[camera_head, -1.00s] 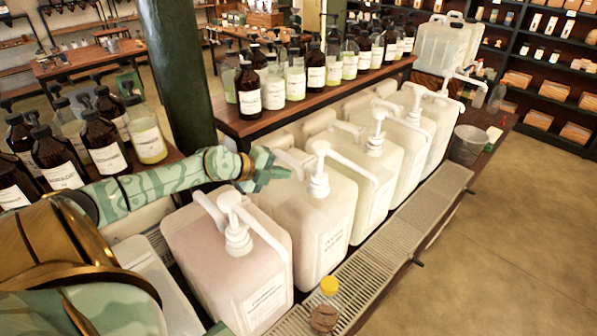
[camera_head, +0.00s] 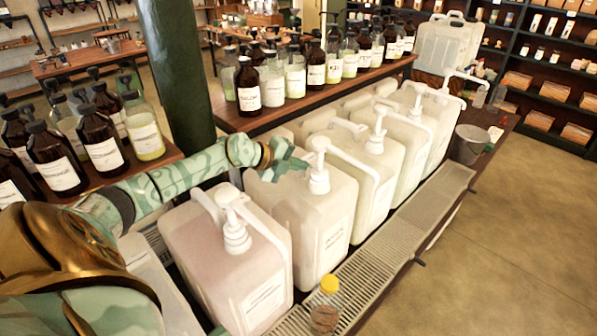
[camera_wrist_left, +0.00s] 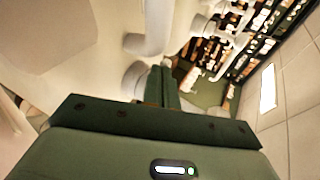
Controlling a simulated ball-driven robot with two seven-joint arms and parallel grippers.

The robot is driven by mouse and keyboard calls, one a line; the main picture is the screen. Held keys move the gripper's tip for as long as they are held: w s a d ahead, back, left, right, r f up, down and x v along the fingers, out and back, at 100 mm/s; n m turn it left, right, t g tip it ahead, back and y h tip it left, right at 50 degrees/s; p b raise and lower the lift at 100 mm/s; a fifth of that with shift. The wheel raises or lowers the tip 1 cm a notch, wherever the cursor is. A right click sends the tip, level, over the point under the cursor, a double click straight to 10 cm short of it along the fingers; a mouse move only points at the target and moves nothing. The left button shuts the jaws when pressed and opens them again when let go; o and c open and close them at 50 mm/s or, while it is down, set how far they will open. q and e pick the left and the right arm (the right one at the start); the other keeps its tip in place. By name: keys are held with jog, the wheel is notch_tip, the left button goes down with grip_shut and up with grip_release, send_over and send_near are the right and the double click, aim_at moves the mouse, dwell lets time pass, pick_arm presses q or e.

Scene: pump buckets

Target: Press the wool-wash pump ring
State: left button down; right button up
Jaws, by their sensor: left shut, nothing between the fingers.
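Several white jugs with white pump heads stand in a row; their label writing is too small to read, so I cannot tell which is the wool wash. My left gripper (camera_head: 293,164) is shut and empty, just left of the pump head (camera_head: 318,168) on the second jug (camera_head: 310,215) from the front. It is close to that pump; I cannot tell whether they touch. In the left wrist view the closed fingers (camera_wrist_left: 162,85) point at white pump parts (camera_wrist_left: 150,30), with a round white collar beside them. My right gripper is out of view.
The front jug (camera_head: 225,265) with its own pump (camera_head: 235,230) stands below my left arm. A yellow-capped jar (camera_head: 326,305) stands on the grated strip (camera_head: 385,265). A green pillar (camera_head: 175,75) and shelved bottles are behind. A grey bucket (camera_head: 468,143) stands far right.

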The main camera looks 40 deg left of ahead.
pick_arm(q)
jog(key=shift+w+a+f+m+h+b, duration=0.15)
jog(key=shift+w+f+m+h+b, duration=0.2)
jog(key=shift+b, duration=0.85)
jog(key=shift+w+r+g+p, duration=0.15)
jog(key=shift+r+g+p, duration=0.15)
jog(key=shift+w, duration=0.15)
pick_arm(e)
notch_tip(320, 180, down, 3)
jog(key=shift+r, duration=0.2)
pick_arm(q)
jog(key=shift+s+d+p, duration=0.3)
jog(key=shift+s+p, duration=0.5)
jog(key=shift+p, duration=0.45)
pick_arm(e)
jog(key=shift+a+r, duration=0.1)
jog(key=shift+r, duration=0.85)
